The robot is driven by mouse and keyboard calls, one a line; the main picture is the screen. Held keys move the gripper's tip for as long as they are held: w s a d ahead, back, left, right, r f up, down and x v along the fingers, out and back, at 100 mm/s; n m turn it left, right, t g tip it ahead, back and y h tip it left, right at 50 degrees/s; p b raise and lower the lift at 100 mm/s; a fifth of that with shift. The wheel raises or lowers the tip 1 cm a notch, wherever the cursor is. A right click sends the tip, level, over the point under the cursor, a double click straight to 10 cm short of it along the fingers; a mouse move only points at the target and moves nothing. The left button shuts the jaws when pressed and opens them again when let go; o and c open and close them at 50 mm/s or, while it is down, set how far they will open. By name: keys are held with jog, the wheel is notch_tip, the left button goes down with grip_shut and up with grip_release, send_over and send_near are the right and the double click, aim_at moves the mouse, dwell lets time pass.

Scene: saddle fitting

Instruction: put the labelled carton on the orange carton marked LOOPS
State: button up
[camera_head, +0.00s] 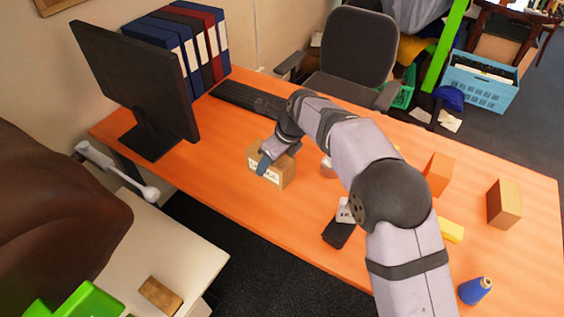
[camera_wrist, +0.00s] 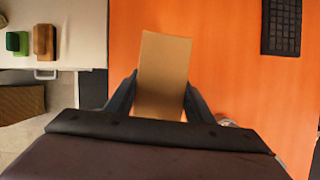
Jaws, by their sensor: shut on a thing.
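The labelled carton (camera_head: 285,178) is a tan box with a white label on its front face; its print is too small to read. It is at the front left edge of the orange desk, and I cannot tell whether it touches the desk. My gripper (camera_head: 268,163) is shut on it. In the wrist view the carton's plain top (camera_wrist: 163,70) sits between the two dark fingers of my gripper (camera_wrist: 160,98). An orange carton (camera_head: 438,172) stands on the desk right of my arm; no LOOPS marking is legible. A tan-orange carton (camera_head: 505,204) stands farther right.
A monitor (camera_head: 140,85), binders (camera_head: 185,45) and a keyboard (camera_head: 243,99) occupy the desk's left and back.

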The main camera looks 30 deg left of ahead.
notch_tip(320, 180, up, 15)
jog(key=m+t+h+p, duration=0.35)
jog(key=m+p, duration=0.45)
jog(key=m, duration=0.4)
send_over(441, 171)
notch_tip(441, 171, down, 5)
jog(key=shift+y, duration=0.45)
jog(key=shift+f+p, duration=1.2)
jog(key=shift+f, duration=3.85)
jog(key=shift+f, duration=0.15)
jog(key=o, duration=1.2)
jog(key=shift+o, duration=0.2)
